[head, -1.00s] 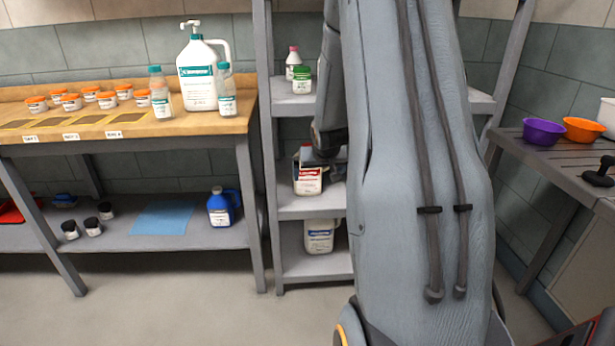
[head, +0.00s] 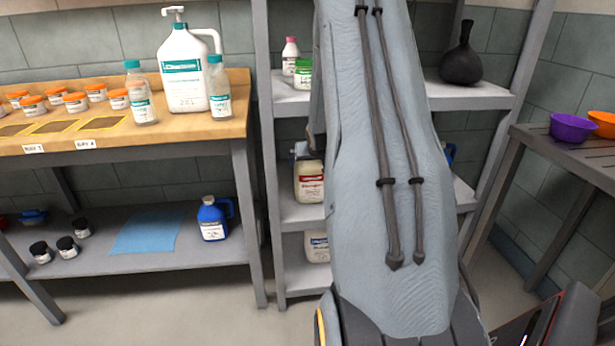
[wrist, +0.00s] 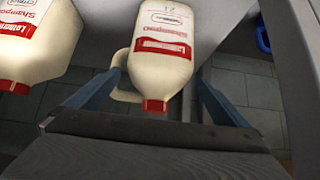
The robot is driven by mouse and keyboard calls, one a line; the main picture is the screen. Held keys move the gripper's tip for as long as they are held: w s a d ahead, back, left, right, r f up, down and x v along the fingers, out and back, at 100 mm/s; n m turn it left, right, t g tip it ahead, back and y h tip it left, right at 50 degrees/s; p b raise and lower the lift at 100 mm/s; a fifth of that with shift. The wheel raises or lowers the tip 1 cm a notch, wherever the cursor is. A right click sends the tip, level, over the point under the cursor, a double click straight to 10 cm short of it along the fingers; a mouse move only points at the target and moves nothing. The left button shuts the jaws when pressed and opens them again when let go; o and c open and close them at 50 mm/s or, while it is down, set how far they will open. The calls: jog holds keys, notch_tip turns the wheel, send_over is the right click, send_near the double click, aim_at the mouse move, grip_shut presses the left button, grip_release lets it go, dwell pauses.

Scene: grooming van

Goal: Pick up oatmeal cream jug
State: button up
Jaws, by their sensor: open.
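In the wrist view a cream-coloured jug (wrist: 163,58) with a red cap and a red "Shampoo" label appears upside down, its handle on the left. My gripper (wrist: 155,97) is open, with one finger on each side of the jug's cap end; the left finger is close to the handle. I cannot tell whether either finger touches. A similar jug (wrist: 32,40) stands to the left, cut off by the frame. The variety on the labels is not readable. In the head view one red-labelled jug (head: 309,182) shows on the middle shelf; my arm hides the gripper.
The grey shelf rack (head: 301,213) also holds a white jug (head: 317,247) below, and a green-lidded tub (head: 303,74) and dark vase (head: 462,60) above. A bench (head: 190,133) with bottles stands left. A side table (head: 560,150) with bowls stands right.

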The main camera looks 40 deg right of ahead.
jog(key=x, duration=0.5)
jog(key=shift+f+b, duration=0.2)
jog(key=shift+b, duration=0.1)
jog(key=c, duration=1.2)
jog(key=shift+r, duration=0.1)
